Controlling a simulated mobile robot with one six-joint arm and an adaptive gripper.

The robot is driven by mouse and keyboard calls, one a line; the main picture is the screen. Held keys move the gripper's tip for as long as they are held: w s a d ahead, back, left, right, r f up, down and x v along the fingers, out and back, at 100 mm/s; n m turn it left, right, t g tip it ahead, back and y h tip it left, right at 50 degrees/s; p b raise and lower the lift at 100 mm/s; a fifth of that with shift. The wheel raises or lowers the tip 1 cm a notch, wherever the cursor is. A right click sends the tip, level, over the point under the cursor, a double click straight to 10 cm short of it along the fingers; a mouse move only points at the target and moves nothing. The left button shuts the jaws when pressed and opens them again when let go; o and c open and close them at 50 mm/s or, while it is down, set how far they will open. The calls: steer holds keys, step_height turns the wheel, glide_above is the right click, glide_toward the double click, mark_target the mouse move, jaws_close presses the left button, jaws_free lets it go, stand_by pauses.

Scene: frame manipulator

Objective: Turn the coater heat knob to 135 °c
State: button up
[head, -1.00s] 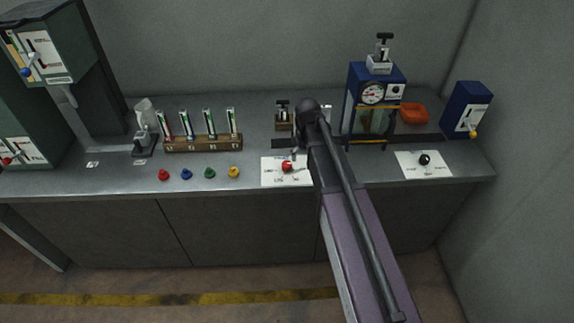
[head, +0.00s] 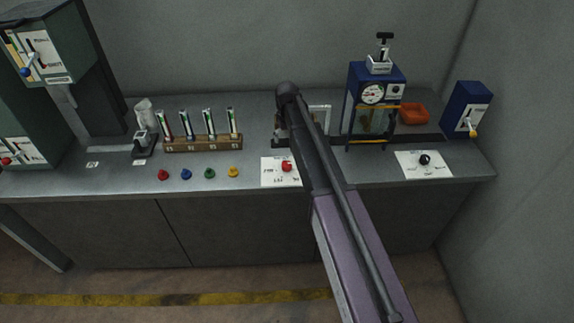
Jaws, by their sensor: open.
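A red knob (head: 286,166) sits on a white marked plate (head: 270,178) near the bench's front edge, partly behind my arm. A black knob (head: 425,160) sits on another white marked plate (head: 408,170) at the right end of the bench. The lettering is too small to read, so I cannot tell which is the coater heat knob or its setting. My arm crosses the middle of the view, over the bench. My gripper is hidden behind the arm, and I cannot see whether it touches anything.
A blue cabinet with a gauge (head: 373,93) stands right of my arm, near an orange tray (head: 413,114). A blue lever box (head: 468,108) is at the right wall. A wooden vial rack (head: 204,144) and several coloured knobs are left. Green machines (head: 45,50) stand far left.

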mark_target(287, 164)
steer(key=shift+f, duration=0.2)
step_height(287, 164, down, 13)
steer(key=b, duration=1.3)
steer(key=shift+f+b, duration=0.15)
steer(key=shift+b, duration=0.15)
steer(key=c, duration=1.1)
